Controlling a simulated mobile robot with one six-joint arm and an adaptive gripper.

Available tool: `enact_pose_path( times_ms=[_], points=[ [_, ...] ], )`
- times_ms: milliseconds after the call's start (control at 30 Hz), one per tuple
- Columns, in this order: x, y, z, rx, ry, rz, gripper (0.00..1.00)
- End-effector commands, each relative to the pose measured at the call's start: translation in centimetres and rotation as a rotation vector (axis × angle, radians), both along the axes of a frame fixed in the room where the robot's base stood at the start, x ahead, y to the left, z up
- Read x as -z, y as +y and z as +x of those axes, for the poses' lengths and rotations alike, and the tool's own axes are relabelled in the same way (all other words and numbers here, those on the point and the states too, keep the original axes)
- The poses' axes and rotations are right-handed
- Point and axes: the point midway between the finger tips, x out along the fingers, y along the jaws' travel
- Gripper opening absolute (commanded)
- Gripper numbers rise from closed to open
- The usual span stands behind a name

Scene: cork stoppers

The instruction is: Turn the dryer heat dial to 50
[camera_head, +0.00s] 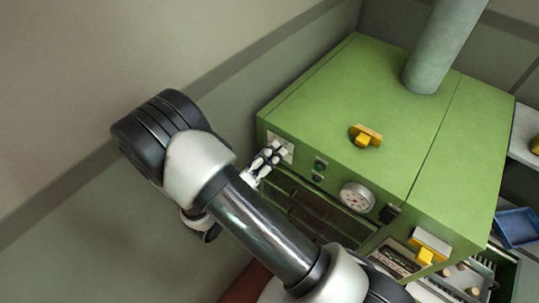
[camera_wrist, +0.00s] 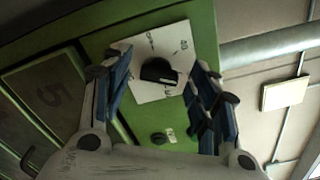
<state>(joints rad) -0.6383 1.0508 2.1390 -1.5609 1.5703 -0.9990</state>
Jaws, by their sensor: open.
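The green dryer (camera_head: 330,95) stands at the right of the head view. Its heat dial is a black knob (camera_wrist: 157,71) on a white plate (camera_wrist: 150,92) in the wrist view; a corner of the plate (camera_head: 287,157) shows in the head view. My gripper (camera_head: 272,152) is at the front panel's upper left, before the plate. In the wrist view my gripper (camera_wrist: 163,88) is open, its fingers on either side of the knob. I cannot tell whether they touch it.
Two small dark controls (camera_head: 319,169) and a round gauge (camera_head: 357,197) lie right of the plate. A yellow handle (camera_head: 366,136) and a grey duct (camera_head: 440,45) rise from the top. A blue bin (camera_head: 517,227) stands at far right. A wall is close at left.

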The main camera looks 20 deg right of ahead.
Motion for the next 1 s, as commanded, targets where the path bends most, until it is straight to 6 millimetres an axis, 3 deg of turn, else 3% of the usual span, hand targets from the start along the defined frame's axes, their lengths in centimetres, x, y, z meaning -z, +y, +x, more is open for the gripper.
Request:
enact_pose_path(
  times_ms=[300, 700, 1000],
  points=[
    [0.0, 0.7, -0.4, -0.002, 0.0, 0.0, 0.55],
    [0.0, 7.2, -5.0, -0.006, -0.002, 0.001, 0.55],
    [0.0, 9.6, -7.0, -0.001, 0.0, 0.0, 0.55]
  ],
)
